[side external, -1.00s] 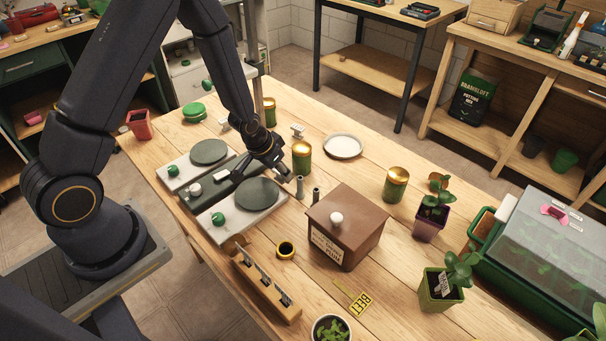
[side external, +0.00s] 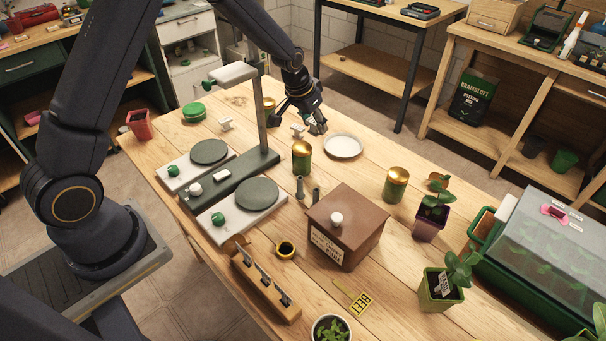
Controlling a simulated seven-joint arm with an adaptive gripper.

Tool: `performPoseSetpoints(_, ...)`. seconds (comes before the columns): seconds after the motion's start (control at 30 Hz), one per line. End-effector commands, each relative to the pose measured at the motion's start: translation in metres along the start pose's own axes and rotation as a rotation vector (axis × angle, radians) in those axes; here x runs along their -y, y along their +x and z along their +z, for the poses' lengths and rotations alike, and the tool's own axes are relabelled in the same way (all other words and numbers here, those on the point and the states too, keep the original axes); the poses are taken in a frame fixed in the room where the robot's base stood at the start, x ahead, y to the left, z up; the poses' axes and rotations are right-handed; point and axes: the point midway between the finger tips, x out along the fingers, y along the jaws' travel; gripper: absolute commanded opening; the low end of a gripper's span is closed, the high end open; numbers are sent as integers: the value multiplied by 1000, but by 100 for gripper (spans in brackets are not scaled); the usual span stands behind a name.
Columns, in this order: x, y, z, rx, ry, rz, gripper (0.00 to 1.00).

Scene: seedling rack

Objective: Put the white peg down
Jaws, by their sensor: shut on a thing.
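My gripper (side external: 316,126) is shut, above the far part of the bench, left of the white dish (side external: 342,146). It is shut on the white peg, but the fingers hide most of it and its shape is not clear. I cannot tell how far its lower end is from the wood. A small white T-shaped piece (side external: 297,131) stands on the bench just left of the fingertips, and a similar one (side external: 227,124) is farther left.
A tall grey post (side external: 262,115) rises from the two-plate device (side external: 232,178) at the left. Bare wood lies right of the dish.

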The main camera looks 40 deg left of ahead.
Motion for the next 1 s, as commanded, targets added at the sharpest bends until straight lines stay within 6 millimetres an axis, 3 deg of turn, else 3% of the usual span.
performPoseSetpoints(0.2, 3, 51, -41, 3, 0, 0, 4)
performPoseSetpoints(0.4, 4, 95, -54, 1, 0, -1, 4)
performPoseSetpoints(0.67, 5, 116, -61, 1, 0, -1, 4)
performPoseSetpoints(0.87, 5, 142, -50, 2, 0, -1, 4)
performPoseSetpoints(1.0, 5, 143, -50, -2, 0, -1, 4)
